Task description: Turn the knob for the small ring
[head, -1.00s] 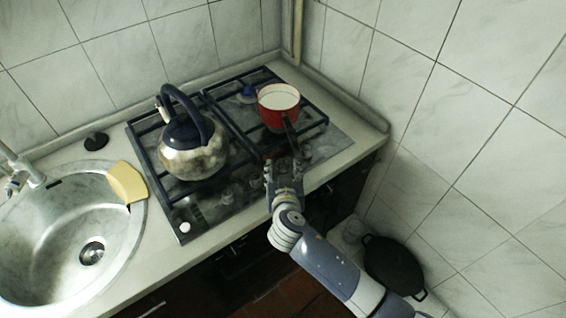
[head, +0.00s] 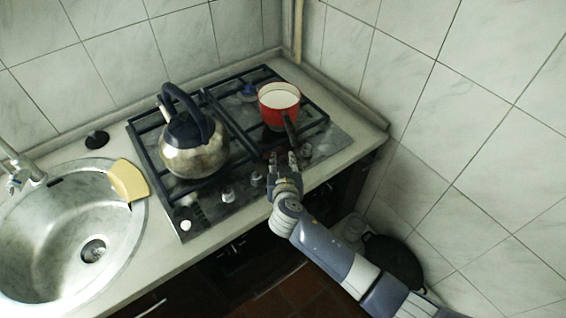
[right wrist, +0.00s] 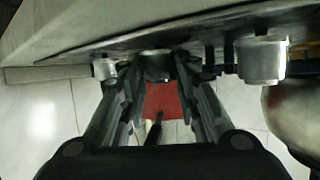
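The gas hob (head: 203,212) has a row of grey knobs along its front edge. One knob (right wrist: 156,57) shows in the right wrist view between and just beyond my right fingertips; whether they touch it is unclear. Other knobs stand in the head view left (head: 228,194) and right (head: 305,150) of my right gripper (head: 282,160). The fingers are apart, pointing toward the back of the hob. A red pot (head: 273,116) with white contents stands on the right side of the hob; it also shows between the fingers in the right wrist view (right wrist: 163,100). My left gripper is not in view.
A steel kettle (head: 194,160) stands on the left side of the hob. The red pot's dark handle (head: 290,130) points toward my gripper. A sink (head: 75,250) with a yellow board (head: 128,180) on its rim lies left. A dark pan (head: 392,262) is low at the right.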

